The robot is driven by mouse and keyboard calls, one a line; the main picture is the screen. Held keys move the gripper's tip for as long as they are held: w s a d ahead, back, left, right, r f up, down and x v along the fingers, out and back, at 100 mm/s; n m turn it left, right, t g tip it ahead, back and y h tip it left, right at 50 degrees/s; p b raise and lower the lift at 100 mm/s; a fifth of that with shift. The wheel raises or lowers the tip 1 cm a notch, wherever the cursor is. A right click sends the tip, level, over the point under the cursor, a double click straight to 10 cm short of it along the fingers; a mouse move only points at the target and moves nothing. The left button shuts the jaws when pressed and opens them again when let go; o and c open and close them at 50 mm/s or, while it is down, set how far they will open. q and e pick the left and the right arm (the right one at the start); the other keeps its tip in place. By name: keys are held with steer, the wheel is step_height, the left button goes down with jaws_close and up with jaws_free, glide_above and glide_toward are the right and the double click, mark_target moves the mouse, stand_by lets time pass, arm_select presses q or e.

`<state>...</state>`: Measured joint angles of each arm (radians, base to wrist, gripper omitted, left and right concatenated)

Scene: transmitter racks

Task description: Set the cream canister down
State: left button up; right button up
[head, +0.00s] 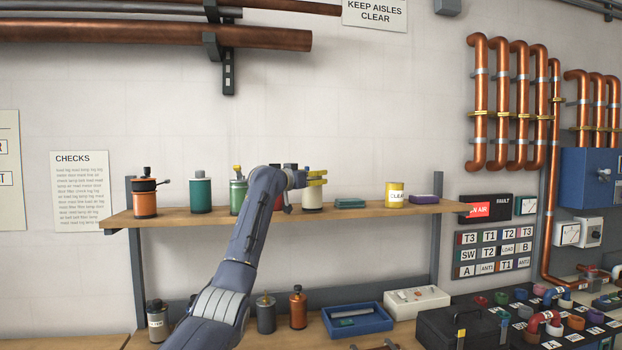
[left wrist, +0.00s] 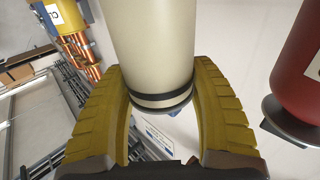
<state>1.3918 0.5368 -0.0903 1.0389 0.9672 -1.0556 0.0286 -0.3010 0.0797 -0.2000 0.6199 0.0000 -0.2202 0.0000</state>
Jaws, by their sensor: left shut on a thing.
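The cream canister (head: 312,198) is at the wooden shelf, between a red canister and a teal flat item. My left gripper (head: 317,177) is at its upper part, with yellow fingers around it. In the left wrist view the cream canister (left wrist: 155,45) fills the space between the two yellow fingers (left wrist: 160,110), which are shut on it. A dark band rings it near the fingers. Whether its base touches the shelf cannot be told. My right gripper is not in view.
The shelf (head: 390,208) also holds a red canister (head: 278,201), partly hidden by my arm, green canisters (head: 201,195), an orange canister (head: 145,203), a teal flat item (head: 350,203), a yellow can (head: 395,196) and a purple block (head: 423,199). Bare shelf shows between teal item and yellow can.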

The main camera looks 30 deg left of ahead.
arm_select(q)
steer(key=o, duration=1.5)
steer(key=shift+f, duration=0.1)
steer(key=shift+s+a, duration=0.1)
steer(key=shift+s, duration=5.9)
